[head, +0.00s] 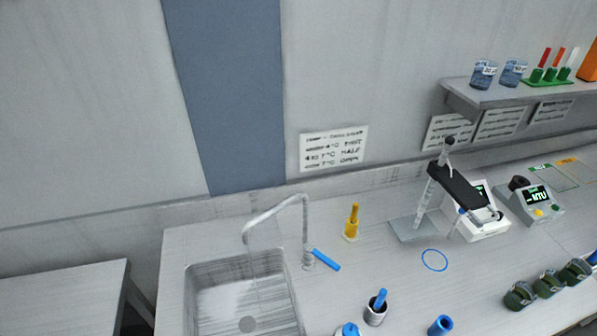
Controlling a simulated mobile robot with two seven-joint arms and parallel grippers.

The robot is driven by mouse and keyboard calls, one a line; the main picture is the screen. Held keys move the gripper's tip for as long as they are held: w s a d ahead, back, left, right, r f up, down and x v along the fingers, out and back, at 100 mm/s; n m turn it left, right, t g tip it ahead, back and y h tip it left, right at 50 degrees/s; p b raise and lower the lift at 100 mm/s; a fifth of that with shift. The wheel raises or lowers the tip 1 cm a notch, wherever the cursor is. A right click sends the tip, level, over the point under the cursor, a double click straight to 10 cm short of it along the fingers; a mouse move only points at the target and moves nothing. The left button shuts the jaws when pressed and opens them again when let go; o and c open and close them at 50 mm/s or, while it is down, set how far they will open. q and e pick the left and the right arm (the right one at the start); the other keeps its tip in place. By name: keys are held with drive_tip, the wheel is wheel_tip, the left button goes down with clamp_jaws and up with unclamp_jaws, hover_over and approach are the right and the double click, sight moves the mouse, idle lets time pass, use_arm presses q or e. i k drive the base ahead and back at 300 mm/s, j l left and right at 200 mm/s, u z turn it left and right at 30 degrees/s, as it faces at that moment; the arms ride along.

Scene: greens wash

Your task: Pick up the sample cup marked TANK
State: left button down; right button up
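No marking reading TANK can be made out, so I cannot tell which vessel is the sample cup. Candidates include a row of dark green round containers (548,284) at the right of the counter. Others are a grey cup with a blue stick in it (376,309), a blue cylinder (440,326), and a blue-topped item (347,330) cut by the bottom edge. Neither of my grippers is in the head view.
A sink (190,300) with a curved faucet (275,206) and blue lever (326,260) is at left. Behind are a yellow bottle (351,224), a stand with a probe arm (412,232) and a meter (536,203). A shelf (525,93) holds beakers. A blue ring (434,250) marks clear counter.

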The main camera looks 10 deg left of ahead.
sight(519, 297)
drive_tip(key=j+z, duration=0.3)
drive_tip(key=j, duration=0.2)
drive_tip(key=l+u, duration=0.5)
drive_tip(key=l, duration=0.3)
drive_tip(key=z, duration=1.6)
